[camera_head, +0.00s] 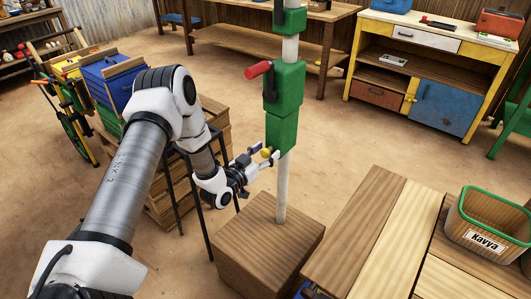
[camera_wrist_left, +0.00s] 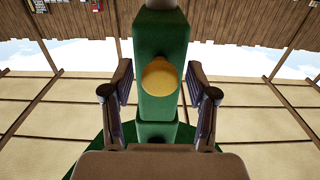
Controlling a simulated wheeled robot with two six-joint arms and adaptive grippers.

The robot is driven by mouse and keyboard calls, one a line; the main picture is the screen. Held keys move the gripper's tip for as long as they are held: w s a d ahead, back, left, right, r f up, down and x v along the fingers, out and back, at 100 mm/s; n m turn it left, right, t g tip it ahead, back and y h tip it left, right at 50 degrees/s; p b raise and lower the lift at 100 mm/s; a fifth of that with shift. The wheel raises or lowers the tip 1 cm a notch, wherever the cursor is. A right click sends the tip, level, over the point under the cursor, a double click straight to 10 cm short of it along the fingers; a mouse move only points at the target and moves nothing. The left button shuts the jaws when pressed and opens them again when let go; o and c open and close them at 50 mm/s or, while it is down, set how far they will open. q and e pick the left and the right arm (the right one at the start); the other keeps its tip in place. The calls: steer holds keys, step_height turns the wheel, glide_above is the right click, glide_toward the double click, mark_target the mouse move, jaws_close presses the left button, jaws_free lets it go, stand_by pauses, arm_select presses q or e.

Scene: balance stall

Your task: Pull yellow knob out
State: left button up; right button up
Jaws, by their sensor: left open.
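The yellow knob (camera_head: 266,153) sits on the side of the lower green block (camera_head: 282,128), which is mounted on a white upright pole (camera_head: 283,190). In the left wrist view the round yellow knob (camera_wrist_left: 159,79) is in front of the green housing (camera_wrist_left: 165,45). My left gripper (camera_head: 262,155) is at the knob, its fingers pointing toward the block. In the left wrist view my left gripper (camera_wrist_left: 160,85) is open, with one finger on each side of the knob and a visible gap to both. My right gripper is not in view.
A red-handled lever (camera_head: 258,70) sticks out above the knob. The pole stands on a wooden block (camera_head: 268,245). A wooden table (camera_head: 370,225) with a green-rimmed basket (camera_head: 488,225) is at the right. Stacked crates (camera_head: 165,200) are behind my left arm.

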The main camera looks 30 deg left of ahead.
arm_select(q)
jaws_close()
steer(key=shift+s+a+p, duration=0.1)
steer(key=shift+s+p, duration=0.55)
steer(key=shift+s, duration=1)
steer(key=shift+f, duration=0.1)
jaws_free()
steer(key=shift+s, duration=0.1)
glide_toward(264, 154)
steer(key=s, duration=0.4)
steer(key=shift+s+a, duration=0.3)
steer(key=shift+s, duration=0.05)
